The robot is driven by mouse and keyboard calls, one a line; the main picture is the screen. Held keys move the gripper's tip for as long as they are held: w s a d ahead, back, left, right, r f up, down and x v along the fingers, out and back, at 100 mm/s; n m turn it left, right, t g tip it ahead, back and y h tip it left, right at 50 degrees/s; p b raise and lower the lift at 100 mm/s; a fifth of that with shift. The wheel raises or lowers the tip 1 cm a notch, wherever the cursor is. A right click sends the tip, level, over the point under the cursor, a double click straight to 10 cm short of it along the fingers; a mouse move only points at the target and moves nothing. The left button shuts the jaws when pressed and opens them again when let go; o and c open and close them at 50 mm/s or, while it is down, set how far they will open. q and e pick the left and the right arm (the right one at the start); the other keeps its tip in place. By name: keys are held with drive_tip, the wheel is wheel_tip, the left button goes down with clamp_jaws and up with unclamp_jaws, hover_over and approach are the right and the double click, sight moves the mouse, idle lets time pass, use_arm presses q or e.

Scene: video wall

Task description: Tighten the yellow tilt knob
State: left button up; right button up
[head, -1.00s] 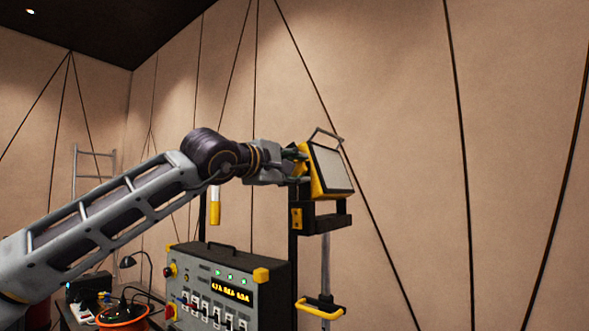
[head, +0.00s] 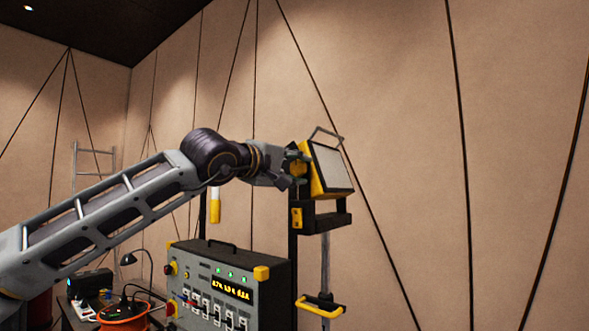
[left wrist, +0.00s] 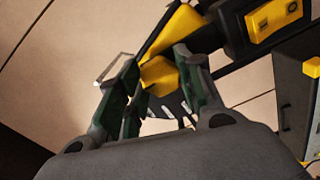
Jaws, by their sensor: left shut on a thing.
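The yellow tilt knob (left wrist: 158,76) sits between the two fingers of my left gripper in the left wrist view. In the head view the knob (head: 296,158) is partly hidden by the gripper. My left gripper (head: 297,166) is shut on the knob at the left side of the work lamp. The lamp (head: 331,168) has a yellow housing, a pale front panel and a wire handle on top. It sits tilted in a black bracket on a stand. In the left wrist view the gripper (left wrist: 160,88) has a finger on each side of the knob. My right gripper is not in view.
A grey control box (head: 225,290) with lit displays and switches stands below my left arm. A yellow handle (head: 320,307) sticks out from the stand's pole. An orange cable reel (head: 124,314) is at the lower left. The space right of the lamp is clear.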

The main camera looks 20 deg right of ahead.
use_arm(q)
drive_tip(key=o, duration=1)
drive_tip(key=shift+o, duration=0.2)
drive_tip(key=v, duration=1.2)
drive_tip(key=shift+n, duration=0.3)
